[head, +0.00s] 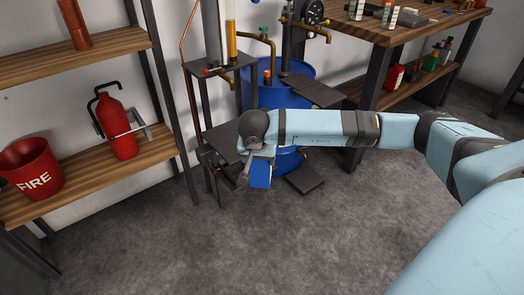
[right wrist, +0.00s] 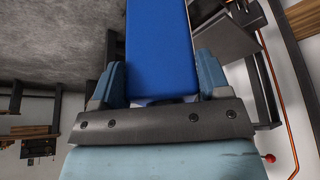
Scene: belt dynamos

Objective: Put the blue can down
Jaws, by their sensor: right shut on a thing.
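The blue can (head: 261,174) is held in my right gripper (head: 259,158), in front of the large blue drum. In the right wrist view, the blue can (right wrist: 160,45) stands out as a plain blue block between the two light-blue fingers of the right gripper (right wrist: 158,80). The fingers are shut on its sides. In the head view the wrist hides part of the can, and its lower end appears clear of the floor. My left gripper is not in view.
A blue drum (head: 303,71) and dark step-like plates (head: 304,178) stand close behind my right gripper. A wooden shelf (head: 95,178) at left holds a red fire bucket (head: 28,168) and a red extinguisher (head: 116,128). A workbench (head: 405,37) stands at right. The front floor (head: 190,250) is clear.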

